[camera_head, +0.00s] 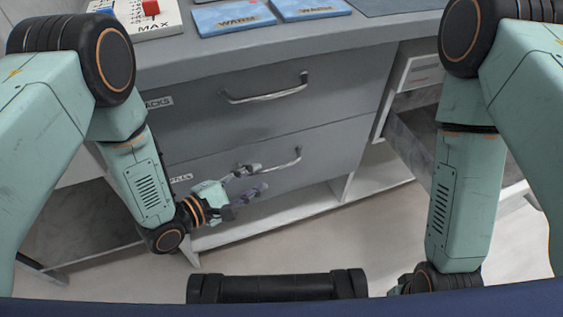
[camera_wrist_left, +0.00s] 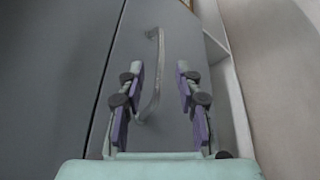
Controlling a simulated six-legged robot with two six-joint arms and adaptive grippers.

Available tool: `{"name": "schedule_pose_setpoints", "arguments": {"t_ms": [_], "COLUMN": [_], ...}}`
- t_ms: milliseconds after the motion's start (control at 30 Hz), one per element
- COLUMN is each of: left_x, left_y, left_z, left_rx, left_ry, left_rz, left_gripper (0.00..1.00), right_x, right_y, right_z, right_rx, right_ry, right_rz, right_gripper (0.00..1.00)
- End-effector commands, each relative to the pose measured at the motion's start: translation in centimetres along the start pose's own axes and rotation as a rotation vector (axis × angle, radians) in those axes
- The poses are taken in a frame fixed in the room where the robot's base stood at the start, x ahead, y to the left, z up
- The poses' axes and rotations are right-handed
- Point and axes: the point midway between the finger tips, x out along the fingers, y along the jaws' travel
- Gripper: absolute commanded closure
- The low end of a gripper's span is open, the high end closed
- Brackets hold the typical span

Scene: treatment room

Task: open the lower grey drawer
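The lower grey drawer (camera_head: 235,170) is the lower of two grey fronts in the cabinet and looks shut. Its curved metal bar handle (camera_head: 290,160) is partly covered by my left gripper in the head view. My left gripper (camera_head: 260,178) is open, with its fingers pointing at the lower drawer's handle. In the left wrist view the handle (camera_wrist_left: 157,75) shows between the two spread fingers of the gripper (camera_wrist_left: 160,70). I cannot tell how deep the handle sits between them; no grip shows. My right gripper is out of view; only its arm shows.
The upper grey drawer (camera_head: 265,100) with its handle (camera_head: 265,92) is shut above. The worktop (camera_head: 300,48) holds blue pads (camera_head: 232,16) and a box with a red knob (camera_head: 150,8). A white open shelf (camera_head: 270,215) lies below, with pale floor in front.

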Motion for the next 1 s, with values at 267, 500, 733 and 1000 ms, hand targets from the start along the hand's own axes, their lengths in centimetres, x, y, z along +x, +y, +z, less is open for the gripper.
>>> {"name": "schedule_pose_setpoints", "arguments": {"t_ms": [267,500,733,1000], "left_x": [3.2,6.4,7.5,7.7], "left_y": [-0.3,-0.1,0.1,0.1], "left_z": [-0.2,-0.2,-0.2,-0.1], "left_rx": [0.004,0.002,0.0,-0.001], "left_ry": [-0.003,-0.002,-0.001,0.0], "left_rz": [-0.001,0.0,0.001,0.0], "left_gripper": [0.66,0.66,0.66,0.72], "right_x": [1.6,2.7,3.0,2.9], "right_y": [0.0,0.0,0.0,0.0], "right_z": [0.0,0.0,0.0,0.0], "right_rx": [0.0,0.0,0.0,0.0], "right_ry": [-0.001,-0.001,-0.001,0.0], "right_rz": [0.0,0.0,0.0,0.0], "right_gripper": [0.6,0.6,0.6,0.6]}}
